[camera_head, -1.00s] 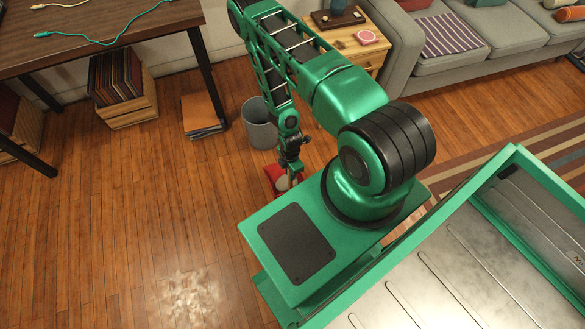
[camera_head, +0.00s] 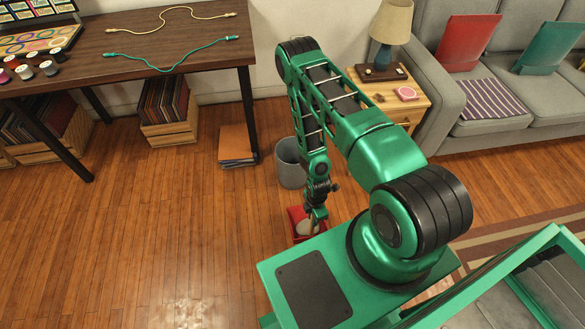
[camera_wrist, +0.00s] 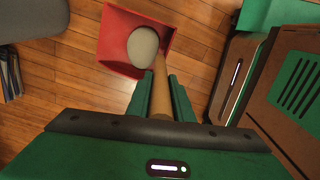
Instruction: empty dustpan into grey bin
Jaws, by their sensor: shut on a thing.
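A red dustpan (camera_head: 294,216) is low over or on the wood floor, just in front of the grey bin (camera_head: 290,165); I cannot tell whether it touches the floor. In the wrist view the dustpan (camera_wrist: 112,48) has a pale grey oval lump (camera_wrist: 143,47) lying in it, near the handle side. My gripper (camera_wrist: 160,90) is shut on the dustpan's brown handle (camera_wrist: 160,82), which runs between the two green fingers. In the head view my gripper (camera_head: 312,213) hides part of the dustpan. The bin stands upright, and its visible inside looks empty.
A dark table (camera_head: 130,60) with cords and spools stands at the left. A folder stack (camera_head: 237,147) lies on the floor left of the bin. A small wooden side table (camera_head: 412,100) with a lamp and a grey sofa (camera_head: 450,90) are behind. The floor at left front is clear.

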